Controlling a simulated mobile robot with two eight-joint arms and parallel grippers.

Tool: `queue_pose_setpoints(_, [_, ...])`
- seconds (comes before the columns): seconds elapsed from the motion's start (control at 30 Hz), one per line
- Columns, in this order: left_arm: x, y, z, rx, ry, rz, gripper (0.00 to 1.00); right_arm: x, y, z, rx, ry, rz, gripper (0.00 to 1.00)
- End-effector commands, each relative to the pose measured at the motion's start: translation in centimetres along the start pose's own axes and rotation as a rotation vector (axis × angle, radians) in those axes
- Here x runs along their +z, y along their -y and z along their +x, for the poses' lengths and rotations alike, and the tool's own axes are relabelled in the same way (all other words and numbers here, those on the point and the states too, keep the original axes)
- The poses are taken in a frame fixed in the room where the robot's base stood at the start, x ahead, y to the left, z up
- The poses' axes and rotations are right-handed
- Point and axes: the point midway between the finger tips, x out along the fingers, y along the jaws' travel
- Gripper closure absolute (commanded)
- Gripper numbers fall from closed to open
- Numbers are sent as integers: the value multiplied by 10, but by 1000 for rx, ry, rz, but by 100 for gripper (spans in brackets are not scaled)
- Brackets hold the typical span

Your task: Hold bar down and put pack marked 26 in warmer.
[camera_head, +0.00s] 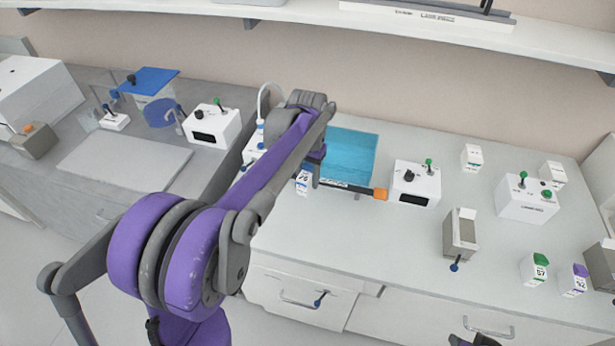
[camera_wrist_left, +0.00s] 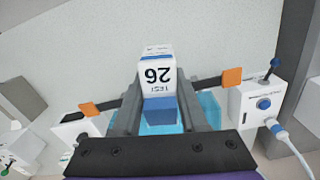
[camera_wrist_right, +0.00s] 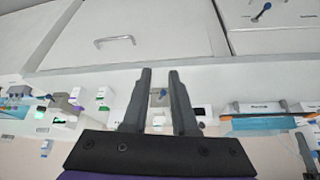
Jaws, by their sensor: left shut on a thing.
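The white pack marked 26 (camera_wrist_left: 158,72), with a blue end, is between the fingers of my left gripper (camera_wrist_left: 159,82), which is shut on it. The pack also shows in the head view (camera_head: 303,184), just below the gripper (camera_head: 313,172). The blue basin (camera_head: 350,150), which looks like the warmer, lies behind and beside the gripper. A dark bar (camera_head: 350,188) with orange ends runs along its front; the gripper hides part of it, and I cannot tell if it is pressed down. My right gripper (camera_wrist_right: 160,75) is open and empty, facing the counter's drawer fronts.
A white control box (camera_head: 415,183) with a green-tipped lever stands right of the basin. Packs marked 57 (camera_head: 535,268) and 52 (camera_head: 574,280) stand at the front right. A grey open holder (camera_head: 460,235) stands before the control box. Bare counter lies between.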

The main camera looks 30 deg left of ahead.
Motion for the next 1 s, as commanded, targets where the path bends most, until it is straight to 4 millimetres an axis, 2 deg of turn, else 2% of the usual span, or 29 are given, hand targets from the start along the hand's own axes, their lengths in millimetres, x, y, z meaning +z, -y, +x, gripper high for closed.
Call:
queue_pose_setpoints(0.03, [0, 0, 0, 0, 0, 0, 100, -8, 2, -2, -3, 5, -3, 84])
queue_pose_setpoints(0.1, [0, 0, 0, 0, 0, 0, 100, -23, 5, -6, -8, 16, -8, 97])
queue_pose_setpoints(0.13, [0, 0, 0, 0, 0, 0, 100, -31, 7, -8, -11, 23, -11, 100])
queue_pose_setpoints(0.33, [0, 0, 0, 0, 0, 0, 100, -102, 29, -18, -34, 86, -37, 100])
queue_pose_setpoints(0.53, [0, 0, 0, 0, 0, 0, 100, -171, 58, -18, -52, 155, -65, 100])
queue_pose_setpoints(0.8, [0, 0, 0, 0, 0, 0, 100, -248, 108, -1, -66, 246, -106, 100])
queue_pose_setpoints(1.0, [0, 0, 0, 0, 0, 0, 100, -290, 153, 22, -71, 312, -138, 100])
